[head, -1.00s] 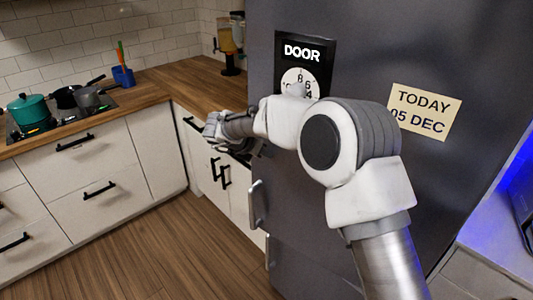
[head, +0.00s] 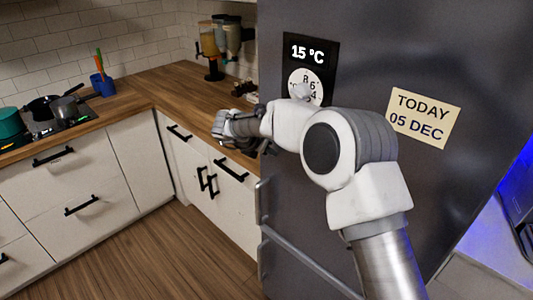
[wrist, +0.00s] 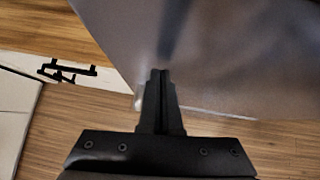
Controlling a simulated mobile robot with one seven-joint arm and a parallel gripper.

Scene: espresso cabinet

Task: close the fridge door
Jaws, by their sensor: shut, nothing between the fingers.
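The dark grey fridge door (head: 410,50) fills the right half of the head view and looks shut or nearly so, with a seam showing below it. Its black panel (head: 310,65) reads 15 °C above a round dial. An upright handle (head: 262,200) is at its left edge. My arm crosses in front of the door, and my wrist reaches past its left edge. In the wrist view my gripper (wrist: 158,76) is shut and empty, with its fingertips against or just before a grey surface (wrist: 220,55); contact is unclear.
A wooden counter (head: 165,90) with white drawers runs left of the fridge, close to my wrist. Drink dispensers (head: 212,50) stand at its back. Pans (head: 52,106) sit on the hob. The wooden floor (head: 165,255) is clear.

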